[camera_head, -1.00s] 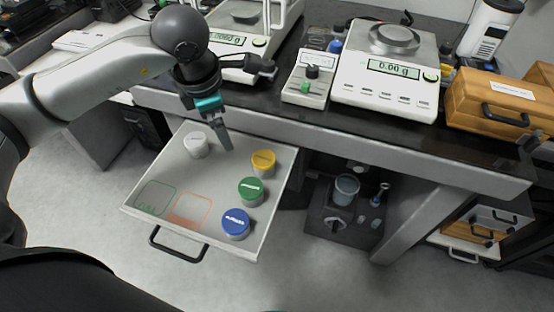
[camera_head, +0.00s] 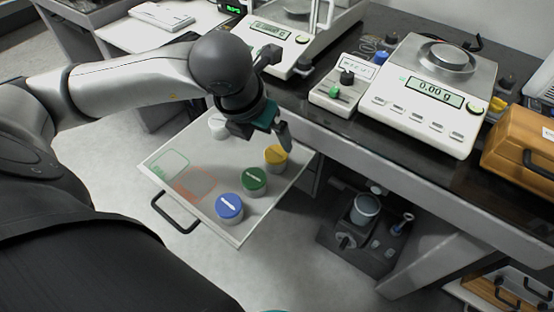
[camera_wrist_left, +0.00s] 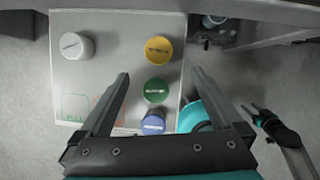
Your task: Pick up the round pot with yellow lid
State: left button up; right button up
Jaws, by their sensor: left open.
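The round pot with the yellow lid (camera_head: 276,155) stands upright in the open drawer (camera_head: 262,228), near its far right edge. It also shows in the left wrist view (camera_wrist_left: 158,49), ahead of my open fingers. My left gripper (camera_head: 284,138) is just above and behind this pot in the head view, pointing down, open and empty. In the left wrist view its two fingers (camera_wrist_left: 158,82) are spread, with the green-lidded pot (camera_wrist_left: 155,90) seen between them.
In the drawer, the green-lidded pot (camera_head: 254,180) and blue-lidded pot (camera_head: 229,207) stand nearer than the yellow one. A white-lidded pot (camera_head: 218,126) stands at the far left. The black bench edge (camera_head: 330,140) lies behind the drawer, with a balance (camera_head: 432,95) on it.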

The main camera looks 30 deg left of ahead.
aim_at(276, 153)
pick_arm(q)
jog(key=b+x, duration=0.2)
jog(key=x, duration=0.5)
jog(key=shift+f, duration=0.1)
jog(key=shift+b+x, duration=1)
jog(key=shift+x, duration=1.2)
jog(key=shift+w+a+f, duration=0.1)
jog(key=shift+w+f, duration=0.2)
jog(key=shift+f, duration=0.1)
pick_arm(e)
jog(key=w+a+r, duration=0.2)
jog(key=w+r, duration=0.3)
jog(key=r, duration=0.3)
jog(key=shift+t, duration=0.3)
jog(key=shift+a+r, duration=0.1)
pick_arm(q)
jog(key=c, duration=1.5)
jog(key=shift+r, duration=0.1)
